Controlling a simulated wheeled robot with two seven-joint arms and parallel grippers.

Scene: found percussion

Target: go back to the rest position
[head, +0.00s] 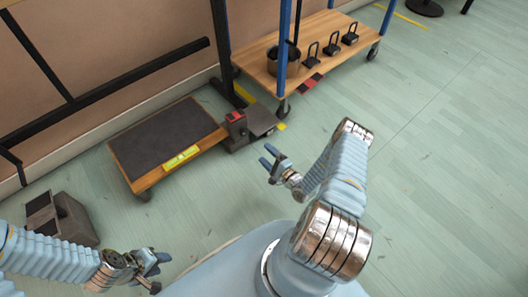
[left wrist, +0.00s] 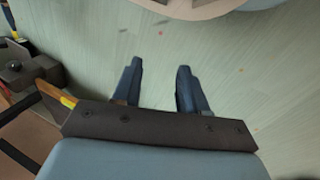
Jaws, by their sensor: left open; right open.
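My left gripper (head: 154,269) is at the lower left of the head view, open and empty above the floor, beside my base. My right gripper (head: 268,163) is near the middle of the head view, open and empty. Its fingers point left over the floor, and it touches nothing that I can see.
A low platform (head: 165,132) with a dark top stands by the wall. A wheeled wooden cart (head: 262,72) with blue posts holds a pot (head: 283,66) and several padlock-shaped weights (head: 331,48). A brown box (head: 72,222) sits at left. The floor (head: 450,170) at right is clear.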

